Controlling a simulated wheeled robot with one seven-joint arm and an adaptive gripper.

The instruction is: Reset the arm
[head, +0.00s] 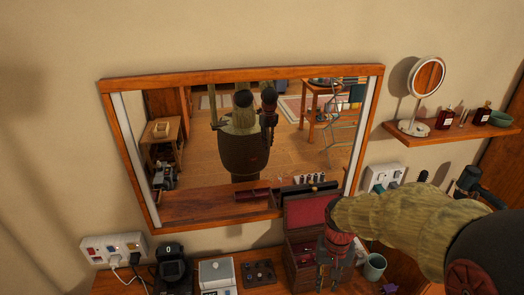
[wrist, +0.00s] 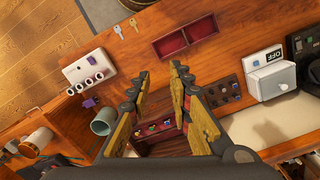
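My gripper (head: 335,262) is in front of an open wooden box with a red-lined lid (head: 308,212), low at the right of the head view. In the wrist view, the two fingers of my gripper (wrist: 159,72) are spread apart with a clear gap between the tips. Nothing is held between them. Below the fingers is a wooden holder (wrist: 158,150) with small coloured pieces, partly hidden by my gripper. My arm reaches in from the right in the head view.
A wooden-framed mirror (head: 240,72) hangs above the counter. A small shelf (head: 450,133) holds a round mirror (head: 425,85) and bottles. A teal mug (head: 374,267) stands right of my gripper.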

